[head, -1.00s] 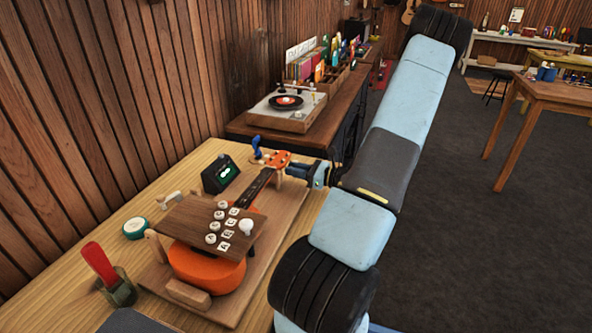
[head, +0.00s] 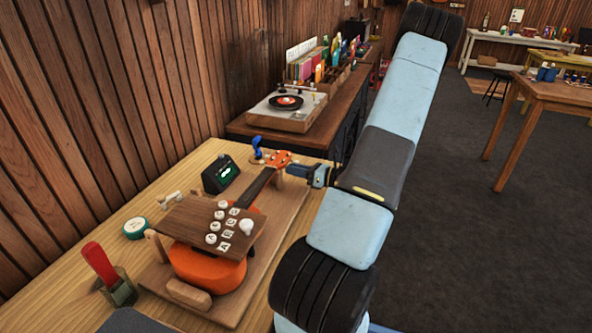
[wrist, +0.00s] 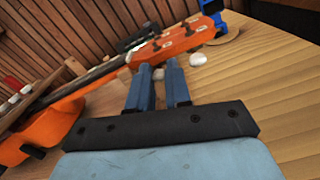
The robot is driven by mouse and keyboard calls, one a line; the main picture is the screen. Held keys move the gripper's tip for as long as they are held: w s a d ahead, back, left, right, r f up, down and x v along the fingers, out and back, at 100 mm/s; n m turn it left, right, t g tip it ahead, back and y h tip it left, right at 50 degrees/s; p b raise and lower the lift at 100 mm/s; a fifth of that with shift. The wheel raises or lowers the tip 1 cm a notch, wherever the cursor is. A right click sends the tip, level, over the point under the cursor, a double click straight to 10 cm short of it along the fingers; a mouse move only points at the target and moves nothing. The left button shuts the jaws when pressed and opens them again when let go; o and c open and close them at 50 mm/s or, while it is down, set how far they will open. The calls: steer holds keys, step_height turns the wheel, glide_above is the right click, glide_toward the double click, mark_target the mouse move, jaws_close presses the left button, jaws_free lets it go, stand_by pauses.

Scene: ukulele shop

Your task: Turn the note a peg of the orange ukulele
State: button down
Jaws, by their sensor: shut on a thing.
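The orange ukulele (head: 205,264) lies on a wooden board on the bench, its neck pointing away to its orange headstock (head: 278,160). In the wrist view the headstock (wrist: 178,42) lies just beyond my fingertips. My gripper (head: 302,171) reaches the headstock's right side. In the wrist view my gripper (wrist: 159,68) is shut on a pale tuning peg (wrist: 158,74), which shows between the two blue fingers. Another white peg (wrist: 197,59) is free to the right. I cannot read any note name on the pegs.
A dark panel with white lettered buttons (head: 190,216) covers part of the ukulele's body. A small tuner with a green display (head: 220,174) stands left of the neck. A blue item (head: 257,153) stands by the headstock. A turntable (head: 287,107) sits on the cabinet behind.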

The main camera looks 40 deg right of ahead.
steer(key=m, duration=0.5)
steer(key=shift+m, duration=0.3)
steer(key=m, duration=0.4)
steer(key=shift+m, duration=0.4)
steer(key=c, duration=1.3)
jaws_free()
steer(key=shift+d, duration=0.1)
steer(key=v, duration=1.3)
steer(key=shift+s+d+f, duration=0.1)
steer(key=shift+s+d, duration=0.1)
steer(key=shift+s, duration=0.05)
